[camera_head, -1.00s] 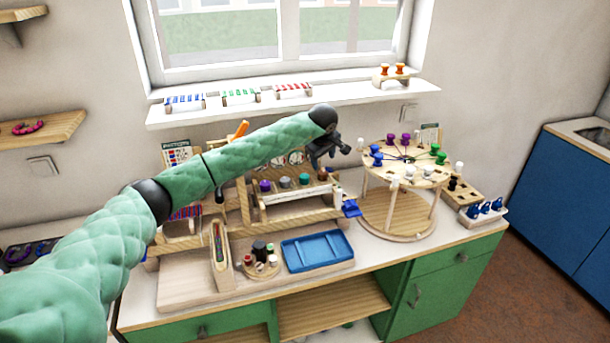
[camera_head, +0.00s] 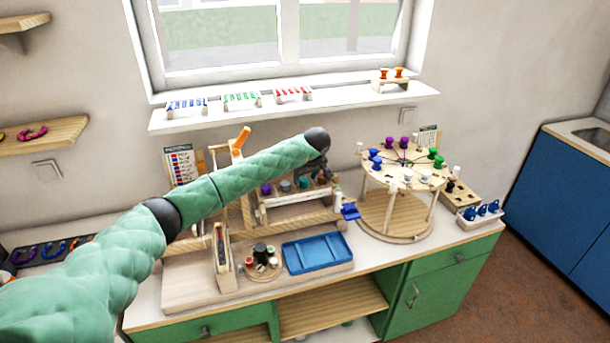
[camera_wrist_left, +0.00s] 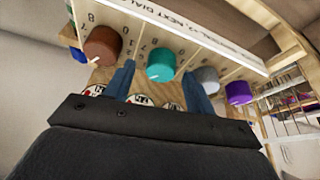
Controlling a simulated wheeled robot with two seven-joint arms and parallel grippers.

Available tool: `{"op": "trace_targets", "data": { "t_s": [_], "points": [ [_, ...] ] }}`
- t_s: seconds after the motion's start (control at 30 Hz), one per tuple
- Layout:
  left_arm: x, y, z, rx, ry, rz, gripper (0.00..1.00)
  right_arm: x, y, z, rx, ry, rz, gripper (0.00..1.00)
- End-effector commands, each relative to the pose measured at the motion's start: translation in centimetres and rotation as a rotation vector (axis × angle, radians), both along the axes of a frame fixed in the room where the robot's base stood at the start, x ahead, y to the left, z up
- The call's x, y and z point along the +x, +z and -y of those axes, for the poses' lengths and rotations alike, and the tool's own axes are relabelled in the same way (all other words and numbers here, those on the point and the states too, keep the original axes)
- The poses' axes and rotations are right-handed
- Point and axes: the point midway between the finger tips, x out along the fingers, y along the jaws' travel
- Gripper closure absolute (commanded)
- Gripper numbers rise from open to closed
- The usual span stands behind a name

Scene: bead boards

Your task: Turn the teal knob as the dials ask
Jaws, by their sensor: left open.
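The teal knob (camera_wrist_left: 160,62) sits in a row on a wooden panel with printed numbers. It also shows in the head view (camera_head: 303,183), just left of my gripper. My left gripper (camera_wrist_left: 158,88) is open and empty. In the wrist view one blue finger is between the brown knob (camera_wrist_left: 103,46) and the teal knob, the other near the grey knob (camera_wrist_left: 205,80). I cannot tell whether either finger touches a knob. Several round dials (camera_wrist_left: 140,100) are partly hidden behind my gripper's body. My right gripper is not in view.
A purple knob (camera_wrist_left: 238,92) is at the row's far end. A blue tray (camera_head: 318,253) lies in front of the knob stand. A round wooden stand with coloured pegs (camera_head: 395,230) is to the right. A window ledge (camera_head: 340,104) runs behind.

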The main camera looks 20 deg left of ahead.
Motion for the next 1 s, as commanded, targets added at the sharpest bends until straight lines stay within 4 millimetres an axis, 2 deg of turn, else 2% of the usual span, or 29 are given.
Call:
{"op": "trace_targets", "data": {
  "t_s": [0.17,0.47,0.6,0.7,1.0],
  "points": [
    [0.21,-0.70,-0.20,0.000,0.001,0.000,0.45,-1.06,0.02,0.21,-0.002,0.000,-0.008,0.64],
    [0.25,-0.86,-0.25,-0.001,0.001,0.001,0.45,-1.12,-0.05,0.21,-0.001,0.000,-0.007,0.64],
    [0.25,-0.85,-0.25,-0.001,0.001,0.001,0.72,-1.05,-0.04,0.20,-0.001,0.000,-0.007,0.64],
    [0.25,-0.85,-0.25,-0.001,0.001,0.001,0.90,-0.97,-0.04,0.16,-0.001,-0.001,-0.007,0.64],
    [0.28,-1.10,-0.23,0.000,0.029,0.001,0.89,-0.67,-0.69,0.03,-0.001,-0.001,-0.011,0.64]
  ]
}}
